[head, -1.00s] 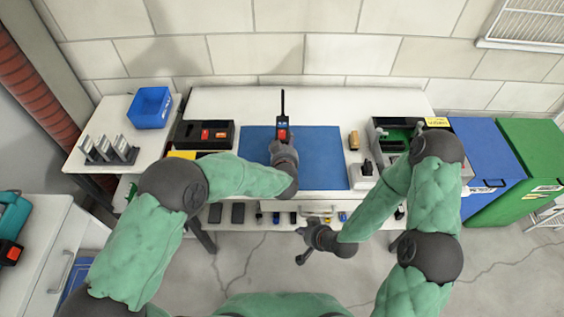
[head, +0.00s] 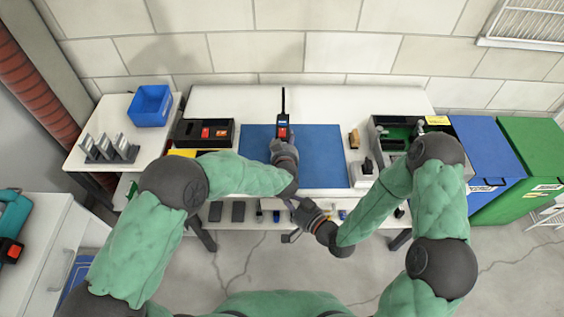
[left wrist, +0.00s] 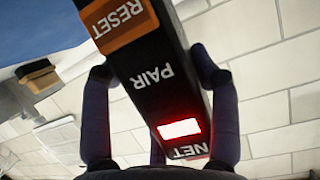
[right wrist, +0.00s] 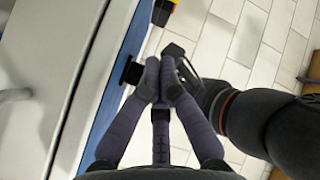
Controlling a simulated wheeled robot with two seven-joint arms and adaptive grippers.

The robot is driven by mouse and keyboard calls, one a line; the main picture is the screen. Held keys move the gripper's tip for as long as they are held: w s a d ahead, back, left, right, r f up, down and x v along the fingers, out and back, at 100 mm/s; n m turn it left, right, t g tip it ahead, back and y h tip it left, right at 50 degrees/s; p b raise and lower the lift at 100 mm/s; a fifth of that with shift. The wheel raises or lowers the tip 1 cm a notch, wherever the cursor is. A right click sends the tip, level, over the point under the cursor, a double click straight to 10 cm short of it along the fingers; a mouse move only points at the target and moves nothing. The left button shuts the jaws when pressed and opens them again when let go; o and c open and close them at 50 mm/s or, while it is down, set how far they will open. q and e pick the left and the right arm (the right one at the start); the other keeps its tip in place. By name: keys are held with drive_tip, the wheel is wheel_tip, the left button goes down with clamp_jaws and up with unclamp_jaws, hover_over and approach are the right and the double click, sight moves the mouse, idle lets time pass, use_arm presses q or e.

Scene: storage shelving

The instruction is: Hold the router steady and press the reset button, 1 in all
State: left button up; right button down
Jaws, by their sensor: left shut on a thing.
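The router (head: 282,132) is a black upright box with an antenna, over the blue mat. My left gripper (head: 284,146) is shut on it, with fingers on both sides in the left wrist view (left wrist: 160,110). That view shows the router's face (left wrist: 150,62) with an orange RESET patch (left wrist: 118,22), a PAIR label and a lit red light above NET. My right gripper (head: 294,206) is in front of the table edge, below the left hand and apart from the router. Its fingertips are together and empty in the right wrist view (right wrist: 162,85).
The blue mat (head: 325,155) has free room right of the router. A dark tray with red items (head: 203,133) is at left, beside a blue bin (head: 150,106). An open grey box (head: 385,140) is at right. Several small items lie along the front below the mat.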

use_arm(q)
drive_tip(key=shift+f, duration=0.1)
use_arm(e)
drive_tip(key=shift+w+d, duration=0.1)
drive_tip(key=shift+w, duration=4.3)
drive_tip(key=shift+w, duration=0.1)
drive_tip(key=shift+w, duration=0.3)
drive_tip(key=shift+w, duration=0.4)
drive_tip(key=shift+s, duration=0.8)
drive_tip(key=shift+s, duration=2.5)
